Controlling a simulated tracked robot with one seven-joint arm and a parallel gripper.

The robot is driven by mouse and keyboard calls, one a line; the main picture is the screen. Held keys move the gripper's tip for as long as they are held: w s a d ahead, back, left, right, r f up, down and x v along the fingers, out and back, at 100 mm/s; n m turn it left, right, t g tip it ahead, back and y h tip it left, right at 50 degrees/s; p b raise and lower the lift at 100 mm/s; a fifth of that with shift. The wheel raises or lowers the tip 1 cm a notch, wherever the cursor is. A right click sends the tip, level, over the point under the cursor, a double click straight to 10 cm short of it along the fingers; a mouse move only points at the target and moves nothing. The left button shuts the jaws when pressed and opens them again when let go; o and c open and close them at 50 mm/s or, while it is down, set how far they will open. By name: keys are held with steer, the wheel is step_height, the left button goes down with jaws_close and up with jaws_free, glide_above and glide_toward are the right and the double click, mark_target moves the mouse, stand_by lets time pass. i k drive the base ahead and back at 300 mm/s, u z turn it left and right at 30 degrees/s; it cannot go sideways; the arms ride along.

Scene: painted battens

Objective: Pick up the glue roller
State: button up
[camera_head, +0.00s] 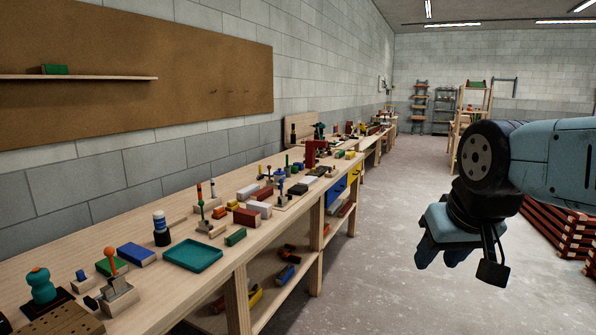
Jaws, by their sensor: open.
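I cannot tell for sure which of the small items on the long wooden workbench (75,238) is the glue roller. Near me on the bench stand a teal rounded bottle-like thing (41,287), a dark blue container with a white band (161,230), and a grey block-like tool with an orange knob (117,290). My gripper (442,258) hangs over the concrete floor at the right, well away from the bench. It is open and points down. I see nothing in it, though its fingers show only small and dark.
The lower shelf (265,275) holds more tools. A pegboard (140,95) hangs behind. The floor (375,295) between bench and gripper is clear.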

mark_target(261, 176)
steer(key=z, duration=0.2)
steer(key=i, duration=1.2)
steer(key=u, duration=0.35)
steer(key=i, duration=0.9)
steer(key=u, duration=0.4)
steer(key=k, duration=0.55)
steer(key=z, duration=0.6)
steer(key=i, duration=2.15)
steer(key=u, duration=0.5)
steer(key=i, duration=0.3)
steer(key=u, duration=0.45)
